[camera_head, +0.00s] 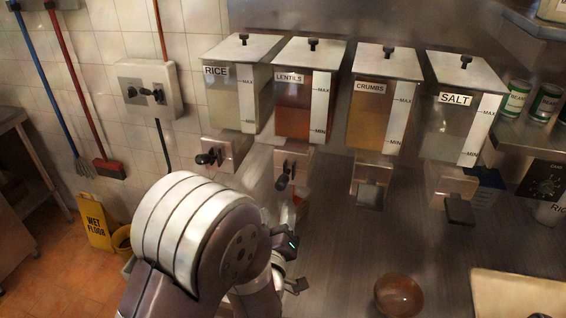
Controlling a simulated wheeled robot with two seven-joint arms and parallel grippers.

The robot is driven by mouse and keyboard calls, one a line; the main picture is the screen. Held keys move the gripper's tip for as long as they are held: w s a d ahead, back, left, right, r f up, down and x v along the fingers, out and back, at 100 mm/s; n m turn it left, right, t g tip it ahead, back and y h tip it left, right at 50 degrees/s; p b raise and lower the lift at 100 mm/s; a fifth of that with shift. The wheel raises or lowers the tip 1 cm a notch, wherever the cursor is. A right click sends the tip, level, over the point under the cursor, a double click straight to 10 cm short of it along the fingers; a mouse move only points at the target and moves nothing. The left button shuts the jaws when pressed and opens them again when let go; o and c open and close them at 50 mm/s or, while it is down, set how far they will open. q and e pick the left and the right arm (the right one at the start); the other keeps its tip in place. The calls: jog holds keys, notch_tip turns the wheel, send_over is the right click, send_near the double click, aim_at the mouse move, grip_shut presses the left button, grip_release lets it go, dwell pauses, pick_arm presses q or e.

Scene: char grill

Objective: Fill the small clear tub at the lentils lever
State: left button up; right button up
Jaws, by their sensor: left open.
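The lentils dispenser (305,105) is a clear box of orange-red lentils with a LENTILS label. It is the second in a row of wall dispensers. Its lever (284,175), with a black knob, is below it on a metal outlet block. My left gripper (296,264) is below and slightly right of this lever, apart from it, and open. My arm's large white joint hides much of the area to its left. I cannot make out the small clear tub; it may be hidden behind my arm. My right gripper is not in view.
Rice (232,98), crumbs (378,112) and salt (458,120) dispensers flank the lentils. A brown bowl (398,295) and a pale board (515,296) are on the steel counter (340,255) at lower right. A yellow wet-floor sign (96,222) stands on the floor at left.

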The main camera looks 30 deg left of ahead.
aim_at(283, 175)
pick_arm(q)
jog(key=p+x, duration=0.2)
jog(key=x, duration=1)
grip_shut()
jog(key=shift+r+p, duration=0.15)
jog(key=shift+p, duration=0.25)
jog(key=r+g+p, duration=0.1)
jog(key=p, duration=0.2)
jog(key=w+r+g+h+p, duration=0.1)
jog(key=g+p, duration=0.1)
jog(key=p, duration=0.1)
jog(key=shift+a, duration=0.1)
jog(key=shift+m+g+p, duration=0.3)
jog(key=shift+f, duration=0.2)
